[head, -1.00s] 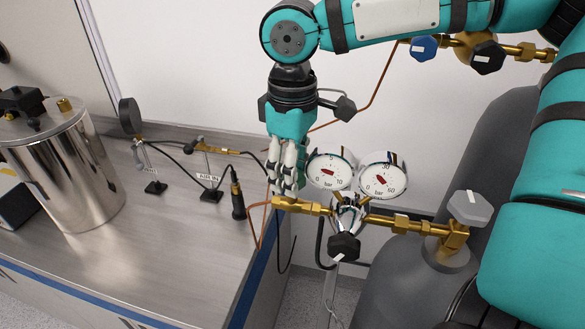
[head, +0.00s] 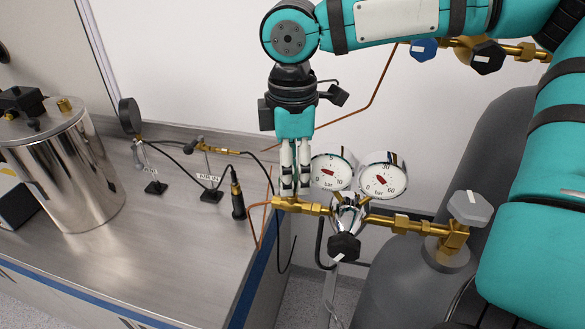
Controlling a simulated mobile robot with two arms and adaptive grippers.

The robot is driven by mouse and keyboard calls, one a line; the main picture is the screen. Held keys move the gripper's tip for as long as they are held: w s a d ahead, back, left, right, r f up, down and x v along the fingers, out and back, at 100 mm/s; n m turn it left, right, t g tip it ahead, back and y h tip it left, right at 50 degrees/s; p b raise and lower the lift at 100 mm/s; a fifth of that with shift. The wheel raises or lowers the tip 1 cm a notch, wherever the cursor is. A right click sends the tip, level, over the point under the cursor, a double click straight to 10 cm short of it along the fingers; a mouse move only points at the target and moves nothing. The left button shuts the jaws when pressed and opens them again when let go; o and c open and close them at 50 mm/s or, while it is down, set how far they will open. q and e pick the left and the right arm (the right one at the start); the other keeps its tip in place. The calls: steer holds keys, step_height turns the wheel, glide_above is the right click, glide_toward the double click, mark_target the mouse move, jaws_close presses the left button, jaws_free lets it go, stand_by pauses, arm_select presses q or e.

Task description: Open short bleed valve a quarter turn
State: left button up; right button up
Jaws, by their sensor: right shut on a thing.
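My right gripper (head: 293,188) comes down from above onto the brass fitting left of the two pressure gauges. It is shut on the short bleed valve (head: 283,202), and its fingers hide the handle there. The valve's brass body lies level and joins the regulator on its right side. A copper tube leaves its left end. I cannot see the handle's angle. My left gripper is not in view.
The two gauges (head: 332,171) (head: 382,175) stand close to the right of my fingers. A black knob (head: 344,247) hangs below them. The grey cylinder (head: 395,290) with a grey valve knob (head: 469,208) stands at right. The steel bench (head: 150,260) holds a metal vessel (head: 62,165) and small brass fittings.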

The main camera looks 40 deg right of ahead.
steer(key=shift+n, duration=0.3)
steer(key=o, duration=1.2)
steer(key=shift+c, duration=0.2)
steer(key=shift+r, duration=0.1)
step_height(320, 180, up, 12)
